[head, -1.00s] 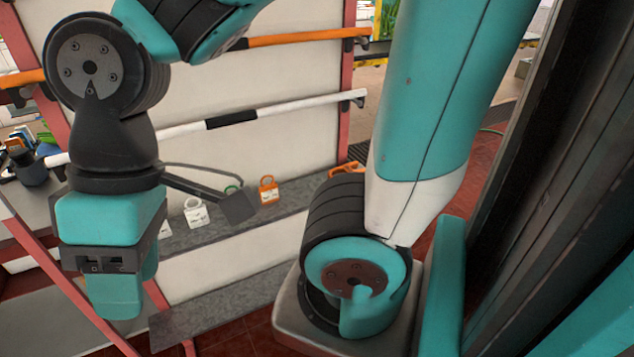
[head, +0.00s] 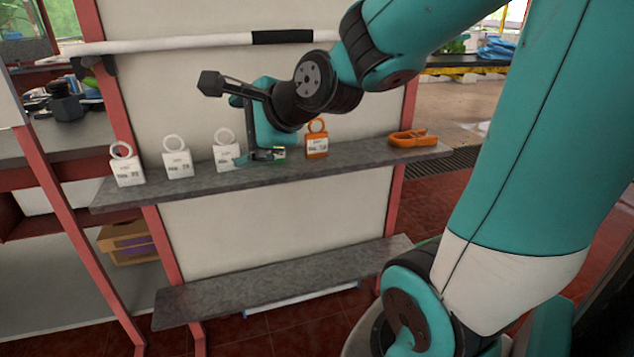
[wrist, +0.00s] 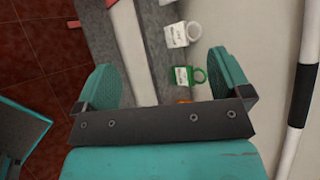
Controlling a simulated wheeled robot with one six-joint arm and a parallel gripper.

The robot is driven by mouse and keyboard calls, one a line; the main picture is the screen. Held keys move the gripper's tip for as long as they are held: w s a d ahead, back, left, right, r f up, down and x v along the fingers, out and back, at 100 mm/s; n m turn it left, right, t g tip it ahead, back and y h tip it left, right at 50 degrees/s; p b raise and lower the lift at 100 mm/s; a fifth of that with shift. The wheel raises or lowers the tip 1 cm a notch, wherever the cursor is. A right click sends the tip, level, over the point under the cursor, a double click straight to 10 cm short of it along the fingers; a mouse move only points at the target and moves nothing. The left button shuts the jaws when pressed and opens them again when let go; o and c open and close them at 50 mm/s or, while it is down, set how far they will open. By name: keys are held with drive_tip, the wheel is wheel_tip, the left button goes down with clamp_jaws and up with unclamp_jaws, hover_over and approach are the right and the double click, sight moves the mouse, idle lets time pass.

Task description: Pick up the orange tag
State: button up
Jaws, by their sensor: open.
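The orange tag (head: 316,143), with a ring on top and a pale label, stands on the upper grey shelf against the white panel. My gripper (head: 258,158) is to its left in the head view, apart from it, in front of the green tag (head: 279,153), which is mostly hidden. In the wrist view, my gripper (wrist: 165,78) has its fingers spread and nothing held between them. The green tag (wrist: 183,76) shows between the fingers there. A small orange sliver (wrist: 183,101) peeks out above the dark gripper bar; the rest is hidden.
White tags (head: 127,168), (head: 177,160) and (head: 226,152) stand left on the shelf (head: 365,153). An orange clip-like object (head: 412,138) lies at its right end. A white rail (head: 190,43) with a black band runs above. A lower shelf (head: 285,273) is bare.

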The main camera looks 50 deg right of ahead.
drive_tip(key=d+f+m+t+h+b, duration=0.3)
drive_tip(key=d+f+m+h+b, duration=0.2)
drive_tip(key=d+f+m+b, duration=0.5)
drive_tip(key=m+h+b, duration=0.6)
drive_tip(key=m+b, duration=0.1)
drive_tip(key=m, duration=0.3)
approach(318, 141)
drive_tip(key=shift+m, duration=0.3)
drive_tip(key=p+x, duration=0.3)
drive_tip(key=p, duration=0.4)
drive_tip(key=r+p+x, duration=0.1)
drive_tip(key=p+x, duration=0.2)
drive_tip(key=p, duration=0.5)
drive_tip(key=shift+w+r, duration=0.15)
drive_tip(key=shift+w, duration=0.15)
drive_tip(key=shift+w+d+f+p, duration=0.25)
drive_tip(key=shift+w+d+p, duration=0.1)
drive_tip(key=shift+w+p, duration=0.25)
drive_tip(key=p+x, duration=0.4)
drive_tip(key=shift+d+f, duration=0.1)
drive_tip(key=shift+w+d+f, duration=0.2)
drive_tip(key=shift+w+f, duration=0.05)
